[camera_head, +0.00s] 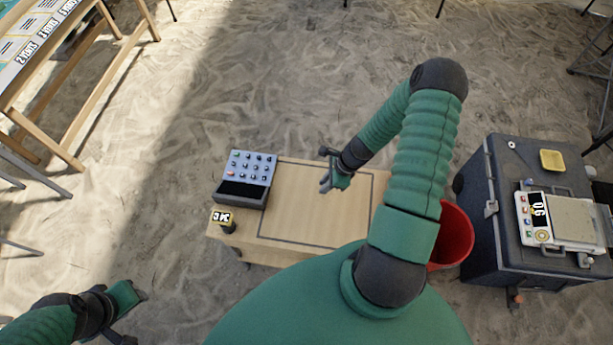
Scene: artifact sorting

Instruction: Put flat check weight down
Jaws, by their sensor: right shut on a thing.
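My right gripper (326,184) hangs over the middle of the wooden table (300,235), inside the dark outline drawn on its top. It is shut on a small greyish thing at its fingertips, taken to be the flat check weight; the jaws mostly hide it. I cannot tell whether it touches the tabletop. My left gripper (134,310) is low at the left, away from the table, over the sandy ground. Its jaw opening does not show clearly.
A dark case (490,245) bears a scale (575,220) and a yellow tray (552,160).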

